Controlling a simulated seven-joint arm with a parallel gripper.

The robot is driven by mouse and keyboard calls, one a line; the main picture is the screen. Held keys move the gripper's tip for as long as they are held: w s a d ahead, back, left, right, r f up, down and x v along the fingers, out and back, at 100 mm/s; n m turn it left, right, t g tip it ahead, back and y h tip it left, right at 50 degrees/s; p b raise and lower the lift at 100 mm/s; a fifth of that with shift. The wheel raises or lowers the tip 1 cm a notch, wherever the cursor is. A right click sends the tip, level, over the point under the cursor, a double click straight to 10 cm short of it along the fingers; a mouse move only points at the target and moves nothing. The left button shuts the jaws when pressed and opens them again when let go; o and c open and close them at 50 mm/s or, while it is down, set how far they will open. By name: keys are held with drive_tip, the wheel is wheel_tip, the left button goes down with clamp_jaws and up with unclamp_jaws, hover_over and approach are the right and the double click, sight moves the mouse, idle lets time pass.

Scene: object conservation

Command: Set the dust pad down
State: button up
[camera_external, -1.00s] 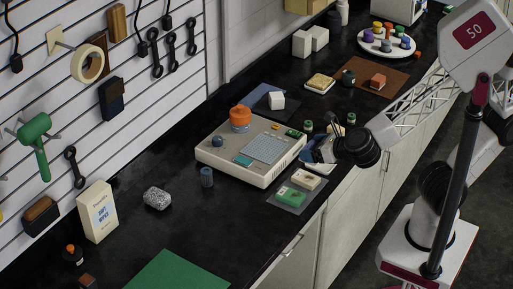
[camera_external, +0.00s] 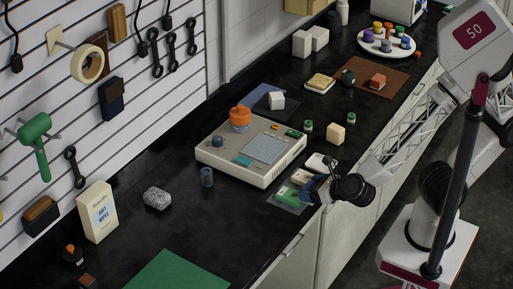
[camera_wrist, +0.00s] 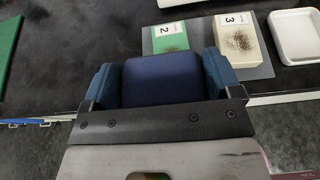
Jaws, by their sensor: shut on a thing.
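My gripper (camera_wrist: 160,82) is shut on a dark blue pad (camera_wrist: 160,75), which sits between its two blue fingers in the wrist view. I take this to be the dust pad. In the external view my gripper (camera_external: 314,188) is at the counter's front edge, beside the grey mat; the pad is hard to make out there. A green block marked 2 (camera_wrist: 170,38) and a cream block marked 3 (camera_wrist: 240,41), both with brown specks, lie on the grey mat (camera_wrist: 203,33) beyond the pad. The pad's underside is hidden.
A white tray (camera_wrist: 297,36) is right of the mat; it also shows in the external view (camera_external: 318,161). A cream cube (camera_external: 335,134) stands farther back. A beige device (camera_external: 250,150) stands behind the mat. Dark counter is clear left of the mat, up to a green sheet (camera_external: 176,272).

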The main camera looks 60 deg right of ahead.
drive_tip(key=shift+f, duration=0.6)
drive_tip(key=shift+w+a, duration=0.1)
hover_over(262, 213)
drive_tip(key=shift+a+f, duration=0.1)
drive_tip(key=shift+f, duration=0.65)
drive_tip(key=shift+f, duration=1.75)
drive_tip(key=shift+f, duration=0.15)
